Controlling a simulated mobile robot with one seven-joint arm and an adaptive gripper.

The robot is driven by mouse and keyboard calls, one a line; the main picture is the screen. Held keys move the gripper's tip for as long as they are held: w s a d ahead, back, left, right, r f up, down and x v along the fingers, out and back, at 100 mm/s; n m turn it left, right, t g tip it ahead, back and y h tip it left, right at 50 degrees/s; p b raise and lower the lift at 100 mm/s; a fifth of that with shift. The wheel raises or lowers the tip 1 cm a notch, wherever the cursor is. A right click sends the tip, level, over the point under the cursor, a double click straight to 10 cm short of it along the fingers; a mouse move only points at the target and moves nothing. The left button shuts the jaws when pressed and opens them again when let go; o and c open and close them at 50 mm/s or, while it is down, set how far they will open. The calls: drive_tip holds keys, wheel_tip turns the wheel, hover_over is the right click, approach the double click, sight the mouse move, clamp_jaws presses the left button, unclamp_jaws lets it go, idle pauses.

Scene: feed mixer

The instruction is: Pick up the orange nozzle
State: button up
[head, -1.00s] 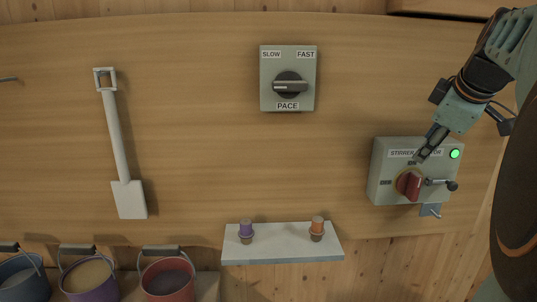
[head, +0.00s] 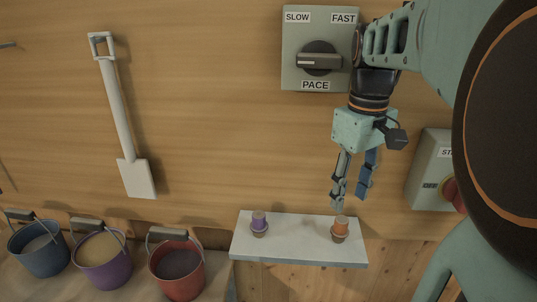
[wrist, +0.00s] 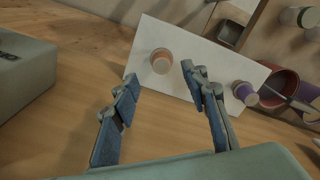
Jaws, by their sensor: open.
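The orange nozzle (head: 340,227) stands upright near the right end of a small white shelf (head: 290,250). In the wrist view the nozzle (wrist: 161,60) shows from above, ahead of the fingers and between their lines. My gripper (head: 350,203) is open and empty, just above the orange nozzle in the head view and apart from it. In the wrist view the gripper's two fingertips (wrist: 159,72) are spread wide on either side.
A purple nozzle (head: 259,223) stands on the left part of the shelf. A grey stirrer switch box (head: 428,170) is on the wall at right. The pace dial box (head: 318,80) is above. Several buckets, one red (head: 178,270), stand at lower left.

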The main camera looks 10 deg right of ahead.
sight(342, 220)
wheel_tip(342, 220, down, 5)
drive_tip(key=shift+f, duration=0.2)
drive_tip(key=shift+w+a+f, duration=0.1)
drive_tip(key=shift+f, duration=1.2)
drive_tip(key=shift+w+f, duration=0.1)
drive_tip(key=shift+f, duration=1.15)
drive_tip(key=c, duration=1.1)
drive_tip(key=shift+r+p, duration=0.15)
drive_tip(key=shift+p, duration=0.25)
